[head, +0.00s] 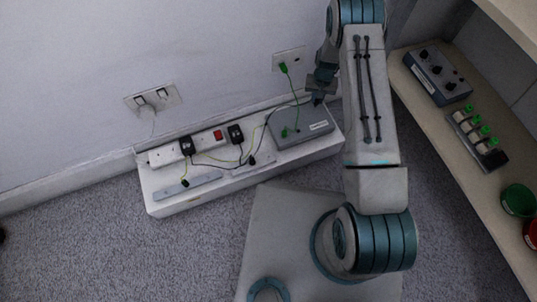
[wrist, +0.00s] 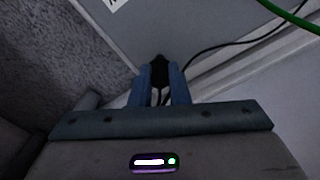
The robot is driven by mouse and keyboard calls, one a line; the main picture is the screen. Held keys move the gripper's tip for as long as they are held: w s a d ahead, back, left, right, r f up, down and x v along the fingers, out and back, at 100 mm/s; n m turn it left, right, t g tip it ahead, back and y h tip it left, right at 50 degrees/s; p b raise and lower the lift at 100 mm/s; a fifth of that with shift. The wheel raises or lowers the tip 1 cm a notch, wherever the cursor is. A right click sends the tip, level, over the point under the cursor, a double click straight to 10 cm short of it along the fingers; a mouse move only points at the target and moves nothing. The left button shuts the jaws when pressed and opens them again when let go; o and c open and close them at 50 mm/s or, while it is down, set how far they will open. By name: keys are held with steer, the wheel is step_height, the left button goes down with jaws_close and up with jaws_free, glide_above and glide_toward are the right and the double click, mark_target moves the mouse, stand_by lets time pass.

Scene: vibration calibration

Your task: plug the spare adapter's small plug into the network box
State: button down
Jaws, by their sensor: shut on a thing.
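My gripper (wrist: 160,85) is shut on a small black plug (wrist: 159,70), which sticks out past the fingertips. A thin black cable (wrist: 215,45) shows beside it. In the head view my gripper (head: 318,98) is at the right end of the grey network box (head: 312,126). A grey face (wrist: 185,22), likely the box, lies just past the plug in the wrist view; I cannot tell whether the plug touches it. Two black adapters (head: 187,146) (head: 236,134) sit on the white power strip (head: 208,138); which is the spare is unclear. The socket is not visible.
A green cable (head: 294,88) runs from the wall socket (head: 289,60) to the box. A white ledge (head: 165,205) carries the strip and box, with thin cables across it. A shelf (head: 460,150) at right holds a control box (head: 438,76) and a rack (head: 477,139).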

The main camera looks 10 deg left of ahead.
steer(key=shift+f+b, duration=0.95)
stand_by(2.5)
steer(key=c, duration=1.3)
jaws_free()
steer(key=shift+r, duration=0.1)
steer(key=shift+r+p, duration=1.55)
steer(key=shift+r, duration=0.9)
